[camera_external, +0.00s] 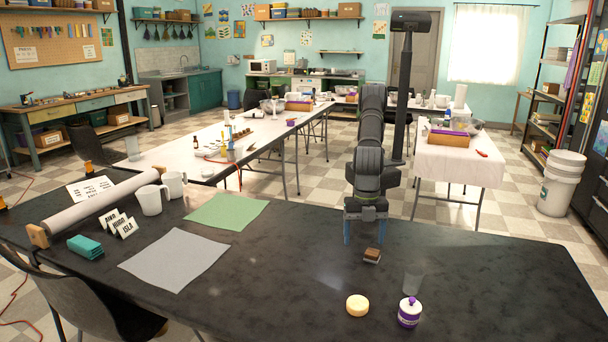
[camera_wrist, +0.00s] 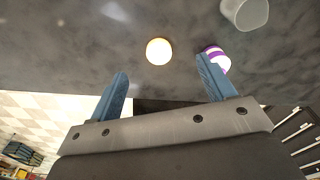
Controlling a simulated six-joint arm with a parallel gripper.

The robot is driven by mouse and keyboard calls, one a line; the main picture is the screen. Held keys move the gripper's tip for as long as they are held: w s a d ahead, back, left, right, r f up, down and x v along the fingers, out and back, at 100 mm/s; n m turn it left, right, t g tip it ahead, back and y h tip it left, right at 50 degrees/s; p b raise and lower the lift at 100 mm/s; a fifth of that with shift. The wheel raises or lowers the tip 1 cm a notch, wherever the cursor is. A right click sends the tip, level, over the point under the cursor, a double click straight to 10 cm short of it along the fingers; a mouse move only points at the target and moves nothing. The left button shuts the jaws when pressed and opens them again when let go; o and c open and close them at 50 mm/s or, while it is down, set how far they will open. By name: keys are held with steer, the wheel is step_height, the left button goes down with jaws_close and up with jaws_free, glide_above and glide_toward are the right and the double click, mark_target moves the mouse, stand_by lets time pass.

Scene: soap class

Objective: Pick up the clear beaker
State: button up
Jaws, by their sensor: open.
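The clear beaker (camera_external: 413,284) stands on the dark table at the right in the external view, a faint see-through cup behind a white and purple jar. A cloudy cup that looks like it shows at the top right of the wrist view (camera_wrist: 247,13), cut by the edge. My gripper (camera_external: 364,239) has its blue fingers apart, pointing down over the table, to the left of the beaker and farther back. In the wrist view both fingers of my gripper (camera_wrist: 162,68) are spread, with nothing held between them.
The jar with a purple cap (camera_external: 410,312) stands close in front of the beaker. A small brown block (camera_external: 372,256) lies just by my fingers. The table (camera_external: 490,290) is clear to the right.

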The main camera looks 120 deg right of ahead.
steer(key=r+n+h, duration=0.1)
steer(key=n, duration=0.1)
glide_above(412, 280)
steer(key=s+d, duration=0.1)
steer(key=d, duration=0.1)
steer(key=f, duration=1.2)
steer(key=shift+s+a, duration=0.2)
steer(key=shift+s, duration=0.1)
steer(key=f, duration=0.5)
steer(key=shift+s+f, duration=0.15)
steer(key=shift+s, duration=0.05)
steer(key=c, duration=1)
